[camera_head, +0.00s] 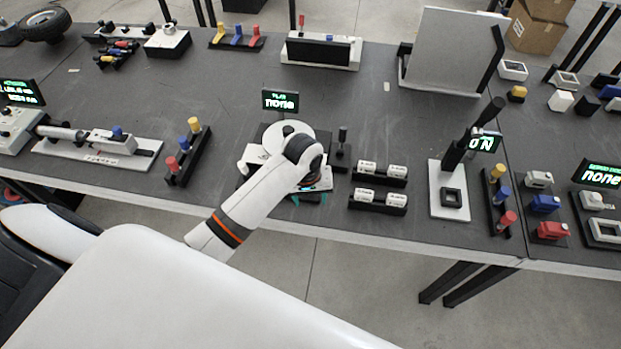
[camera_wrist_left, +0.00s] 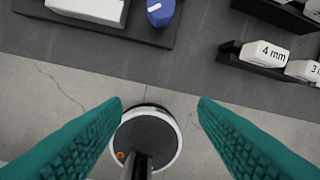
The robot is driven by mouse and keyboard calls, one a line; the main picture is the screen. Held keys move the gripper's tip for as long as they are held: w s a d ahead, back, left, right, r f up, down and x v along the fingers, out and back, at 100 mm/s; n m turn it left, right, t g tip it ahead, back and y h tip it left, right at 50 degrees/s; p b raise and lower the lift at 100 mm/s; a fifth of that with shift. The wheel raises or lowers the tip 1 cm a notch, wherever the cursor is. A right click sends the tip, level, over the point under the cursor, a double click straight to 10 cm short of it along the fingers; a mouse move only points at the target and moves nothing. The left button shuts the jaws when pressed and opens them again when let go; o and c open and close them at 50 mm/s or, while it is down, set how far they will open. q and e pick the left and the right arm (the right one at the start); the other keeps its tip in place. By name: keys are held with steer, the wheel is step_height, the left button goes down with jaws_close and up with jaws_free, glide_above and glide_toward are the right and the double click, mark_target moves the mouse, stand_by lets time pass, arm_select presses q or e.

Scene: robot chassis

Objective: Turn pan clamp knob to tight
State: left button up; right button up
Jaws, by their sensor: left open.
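My left gripper (camera_head: 309,198) is over the front edge of the table at the middle device (camera_head: 287,128), which has a white disc and a dark base. My forearm hides much of that device. In the left wrist view the gripper (camera_wrist_left: 161,103) is open, with nothing between its teal fingers. A blue knob (camera_wrist_left: 160,12) stands on a dark base (camera_wrist_left: 110,27) at the top left, apart from the fingers and beside a white block. I cannot tell for certain that it is the pan clamp knob, nor how far it is turned. My right gripper is not in view.
A small display (camera_head: 280,101) behind the device reads "none". White marked blocks (camera_head: 367,168) sit in black holders to the right, and a rack of coloured pegs (camera_head: 188,149) stands to the left. The table's front edge (camera_head: 370,228) lies close below.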

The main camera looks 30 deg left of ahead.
arm_select(q)
steer(key=w+a+r+n+g, duration=0.1)
steer(key=w+a+r+n, duration=0.35)
steer(key=w, duration=0.55)
steer(key=shift+n, duration=0.35)
steer(key=f, duration=0.7)
steer(key=f+p, duration=0.1)
steer(key=f, duration=0.2)
steer(key=shift+s+f, duration=0.25)
steer(key=shift+f, duration=0.9)
steer(key=c, duration=1)
